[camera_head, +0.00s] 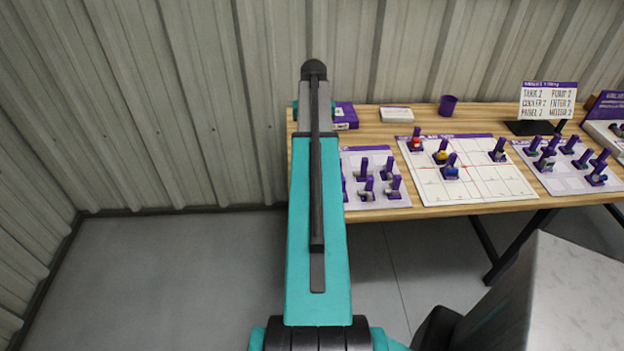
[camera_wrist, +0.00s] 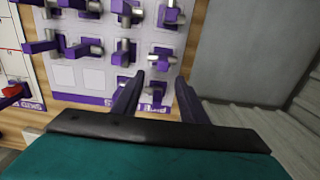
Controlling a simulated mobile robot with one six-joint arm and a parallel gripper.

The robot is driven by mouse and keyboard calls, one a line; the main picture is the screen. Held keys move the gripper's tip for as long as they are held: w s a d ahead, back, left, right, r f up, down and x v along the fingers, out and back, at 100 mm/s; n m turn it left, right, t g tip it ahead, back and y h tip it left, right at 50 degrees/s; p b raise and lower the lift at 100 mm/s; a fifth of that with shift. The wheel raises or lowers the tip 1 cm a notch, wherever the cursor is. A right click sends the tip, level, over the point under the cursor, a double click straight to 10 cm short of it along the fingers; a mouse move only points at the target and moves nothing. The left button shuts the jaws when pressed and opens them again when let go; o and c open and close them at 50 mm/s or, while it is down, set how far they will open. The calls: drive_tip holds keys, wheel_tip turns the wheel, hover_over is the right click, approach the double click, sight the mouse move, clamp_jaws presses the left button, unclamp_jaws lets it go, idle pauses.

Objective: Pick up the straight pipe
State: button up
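My gripper (camera_wrist: 160,78) shows at the bottom of the wrist view with its two dark purple fingers spread apart and nothing clearly held between them. It is over the end of a white parts board (camera_wrist: 92,76), which also stands at the left of the table in the head view (camera_head: 401,204). Several silver pipe pieces with purple grips stand on this board; one silver piece (camera_wrist: 164,57) is just beyond the fingertips. I cannot tell which piece is the straight pipe. In the head view my arm covers the board's left side and hides my gripper.
A wooden table (camera_head: 455,208) runs along the corrugated wall. A layout board (camera_head: 480,190) with red, yellow and blue pieces lies beside the parts board, and another parts board (camera_head: 572,180) is farther right. A purple cup (camera_head: 447,105) and a sign (camera_head: 547,101) stand behind.

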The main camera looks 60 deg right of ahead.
drive_tip(key=shift+f+b, duration=1.5)
drive_tip(key=shift+f, duration=1.4)
drive_tip(key=shift+a+f+b, duration=0.2)
drive_tip(key=shift+f+b, duration=0.4)
drive_tip(key=shift+f, duration=0.15)
drive_tip(key=shift+a+f+b, duration=0.15)
drive_tip(key=shift+f+b, duration=0.4)
drive_tip(key=shift+f, duration=0.2)
drive_tip(key=shift+f+b, duration=0.7)
drive_tip(key=shift+f, duration=0.4)
clamp_jaws()
